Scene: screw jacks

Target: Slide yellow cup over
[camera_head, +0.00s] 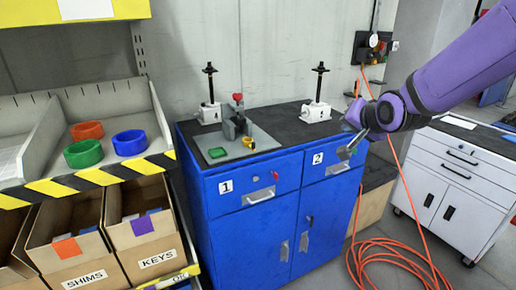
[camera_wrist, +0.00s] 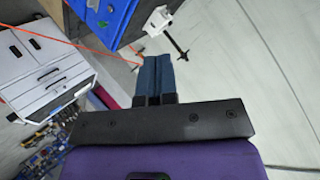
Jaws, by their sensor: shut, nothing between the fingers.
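A small yellow piece (camera_head: 248,140) shows on the grey fixture plate (camera_head: 233,148) on the blue cabinet; I cannot tell whether it is the yellow cup. No other yellow cup is clear. Red (camera_head: 87,131), green (camera_head: 83,153) and blue (camera_head: 130,142) round cups sit on the shelf at left. My gripper (camera_head: 345,153) is at the cabinet's right front corner, right of the fixture. In the wrist view my gripper (camera_wrist: 159,62) has its blue fingers together, with nothing between them.
Two white screw jacks with upright black spindles stand at the cabinet's back, left (camera_head: 209,113) and right (camera_head: 317,112); one also shows in the wrist view (camera_wrist: 157,19). An orange hose (camera_head: 385,245) hangs behind my gripper. A white drawer cabinet (camera_head: 450,185) stands right.

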